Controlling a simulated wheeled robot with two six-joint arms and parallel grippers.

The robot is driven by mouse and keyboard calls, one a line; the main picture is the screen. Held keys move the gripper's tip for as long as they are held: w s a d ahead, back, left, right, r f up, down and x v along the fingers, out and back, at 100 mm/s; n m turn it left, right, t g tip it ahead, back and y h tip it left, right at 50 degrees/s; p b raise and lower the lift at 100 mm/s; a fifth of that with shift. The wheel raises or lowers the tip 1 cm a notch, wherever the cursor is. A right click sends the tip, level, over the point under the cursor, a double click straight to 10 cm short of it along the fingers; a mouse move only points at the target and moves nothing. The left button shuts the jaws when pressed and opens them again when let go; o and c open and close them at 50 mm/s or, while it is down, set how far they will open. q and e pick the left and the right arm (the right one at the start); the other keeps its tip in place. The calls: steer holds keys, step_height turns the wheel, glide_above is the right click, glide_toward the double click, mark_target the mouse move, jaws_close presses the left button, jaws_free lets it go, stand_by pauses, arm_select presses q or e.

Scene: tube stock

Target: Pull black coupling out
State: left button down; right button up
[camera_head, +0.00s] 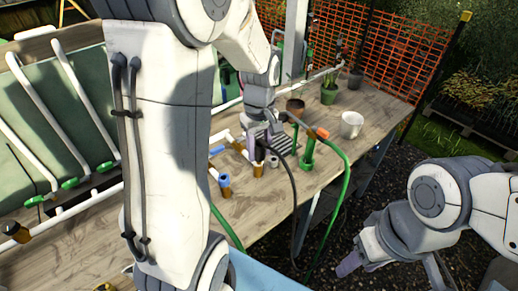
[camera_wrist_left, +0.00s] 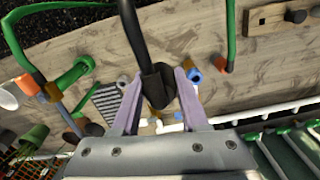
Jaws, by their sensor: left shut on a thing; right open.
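The black coupling (camera_wrist_left: 158,86) sits on the end of a black hose (camera_wrist_left: 132,28) in the left wrist view. My left gripper (camera_wrist_left: 157,82) is shut on it, with one purple finger on each side. In the head view my left gripper (camera_head: 258,145) is low over the wooden table, near white pipework, and the black hose (camera_head: 294,195) hangs from it over the front edge. Whether the coupling still sits on a fitting is hidden by the gripper. My right gripper (camera_head: 350,265) is open and empty, off the table at the lower right.
A green hose (camera_head: 343,185) with an orange end loops beside a green upright fitting (camera_head: 308,152). A blue-topped fitting (camera_head: 224,182) stands to the left. A white cup (camera_head: 351,125) and plant pots (camera_head: 329,93) stand farther back. The table's right part is mostly clear.

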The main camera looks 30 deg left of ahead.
mark_target(259, 138)
arm_select(q)
steer(key=shift+r+p, duration=1.4)
steer(key=shift+r, duration=0.3)
